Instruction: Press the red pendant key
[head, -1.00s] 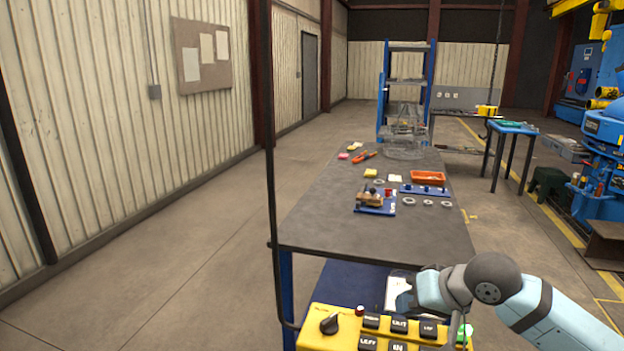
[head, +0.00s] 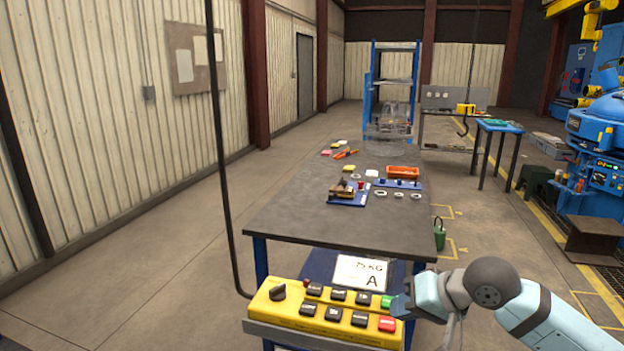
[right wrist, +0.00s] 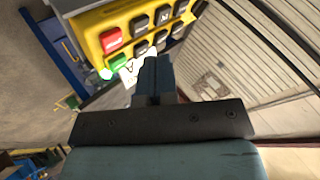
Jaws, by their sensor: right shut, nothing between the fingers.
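The yellow pendant (head: 330,322) hangs on a black cable at the bottom of the head view. Its red key (head: 387,324) is at the lower right corner of the key face, with a green key (head: 387,301) above it. A small red button (head: 306,283) is near the dark knob at the left. In the right wrist view the red key (right wrist: 111,40) is up and left of the fingertips, beside the green key (right wrist: 118,61). My right gripper (right wrist: 157,62) is shut and empty, just off the pendant's right end; contact cannot be told. My left gripper is not in view.
A grey workbench (head: 300,215) with a blue frame stands behind the pendant, carrying small parts and an orange tray (head: 402,172). A white "75 KG A" sign (head: 361,273) is behind the pendant. Open floor (head: 150,270) lies to the left.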

